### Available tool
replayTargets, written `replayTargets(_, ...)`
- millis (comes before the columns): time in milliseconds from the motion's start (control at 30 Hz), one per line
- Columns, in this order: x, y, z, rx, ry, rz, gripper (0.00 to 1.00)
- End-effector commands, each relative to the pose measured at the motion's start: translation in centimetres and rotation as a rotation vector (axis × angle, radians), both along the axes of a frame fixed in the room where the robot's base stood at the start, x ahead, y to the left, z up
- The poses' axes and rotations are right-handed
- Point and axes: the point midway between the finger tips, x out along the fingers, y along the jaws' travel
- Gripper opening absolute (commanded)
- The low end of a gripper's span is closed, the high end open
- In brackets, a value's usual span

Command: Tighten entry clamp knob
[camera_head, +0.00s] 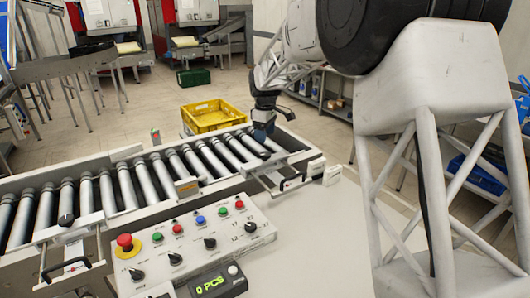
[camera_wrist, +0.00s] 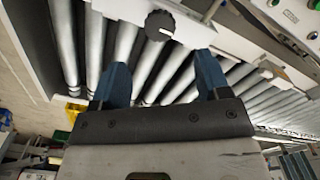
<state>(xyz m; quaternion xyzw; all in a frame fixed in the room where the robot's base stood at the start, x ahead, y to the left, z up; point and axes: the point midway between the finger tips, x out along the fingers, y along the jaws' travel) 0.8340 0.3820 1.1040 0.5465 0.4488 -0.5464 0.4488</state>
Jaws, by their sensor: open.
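A round black clamp knob (camera_wrist: 159,24) with a white pointer line shows at the top of the wrist view, beside the rollers. My gripper (camera_wrist: 162,63) has two blue fingers spread apart, with nothing between them. The knob lies beyond the fingertips, roughly in line with the gap, and apart from them. In the head view my gripper (camera_head: 262,136) points down over the right end of the roller conveyor (camera_head: 118,153). A second dark knob (camera_head: 66,220) sits by the left clamp at the conveyor's near side. I cannot tell from labels which clamp is the entry one.
A control panel (camera_head: 205,262) with buttons, dials and a red emergency stop (camera_head: 125,241) stands in front of the conveyor. A yellow crate (camera_head: 213,115) is behind the conveyor. The white surface right of the panel is clear.

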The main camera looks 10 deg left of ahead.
Motion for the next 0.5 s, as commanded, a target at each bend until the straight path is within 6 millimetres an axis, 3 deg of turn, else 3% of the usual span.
replayTargets(267, 0.0, 0.0, -1.7, -0.001, 0.001, 0.0, 0.69)
replayTargets(500, 0.0, 0.0, -4.6, -0.001, 0.001, -0.001, 0.69)
